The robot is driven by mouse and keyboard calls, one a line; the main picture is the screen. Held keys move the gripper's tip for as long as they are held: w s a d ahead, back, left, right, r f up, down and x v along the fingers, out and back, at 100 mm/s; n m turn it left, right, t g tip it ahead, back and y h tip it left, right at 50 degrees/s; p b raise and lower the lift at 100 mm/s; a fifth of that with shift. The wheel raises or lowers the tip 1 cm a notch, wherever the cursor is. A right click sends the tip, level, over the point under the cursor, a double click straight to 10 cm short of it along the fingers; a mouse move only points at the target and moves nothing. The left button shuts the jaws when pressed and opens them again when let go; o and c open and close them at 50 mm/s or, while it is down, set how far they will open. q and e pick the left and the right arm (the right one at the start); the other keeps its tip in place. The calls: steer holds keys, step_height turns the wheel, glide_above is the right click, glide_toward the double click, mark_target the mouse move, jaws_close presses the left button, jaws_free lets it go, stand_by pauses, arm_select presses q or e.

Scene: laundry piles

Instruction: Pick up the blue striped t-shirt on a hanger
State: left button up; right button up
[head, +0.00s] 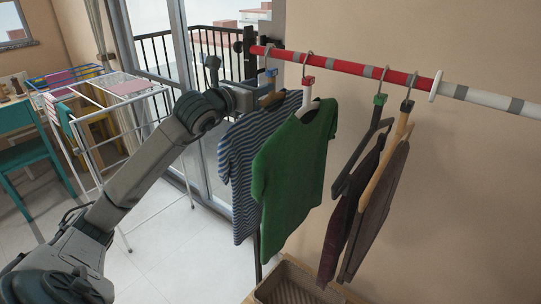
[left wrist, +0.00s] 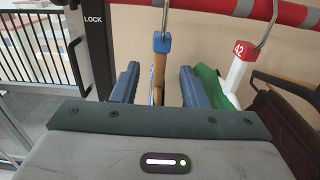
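The blue striped t-shirt (head: 245,155) hangs at the left end of the rail on a wooden hanger (head: 272,98). In the left wrist view, this wooden hanger (left wrist: 158,72) has a blue tag (left wrist: 162,42) at its neck. My left gripper (head: 259,84) is at the top of that hanger. In the left wrist view, the two blue fingers of my left gripper (left wrist: 158,86) stand apart, one on each side of the hanger neck, with gaps showing. The striped cloth is hidden in that view. My right gripper is not in view.
A green t-shirt (head: 296,168) on a white hanger (head: 307,105) hangs close to the right. Dark garments (head: 373,215) hang farther right on the red and white rail (head: 345,66). A wicker basket (head: 290,285) is below. A drying rack (head: 115,130) stands left.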

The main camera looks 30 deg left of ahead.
mark_target(269, 81)
arm_select(q)
steer(key=shift+w+d+p, duration=0.1)
steer(key=shift+w+p, duration=0.25)
steer(key=shift+w, duration=0.85)
steer(key=shift+w+d+p, duration=0.2)
steer(key=shift+w+p, duration=0.95)
steer(key=shift+w, duration=1.6)
steer(key=c, duration=0.8)
jaws_close()
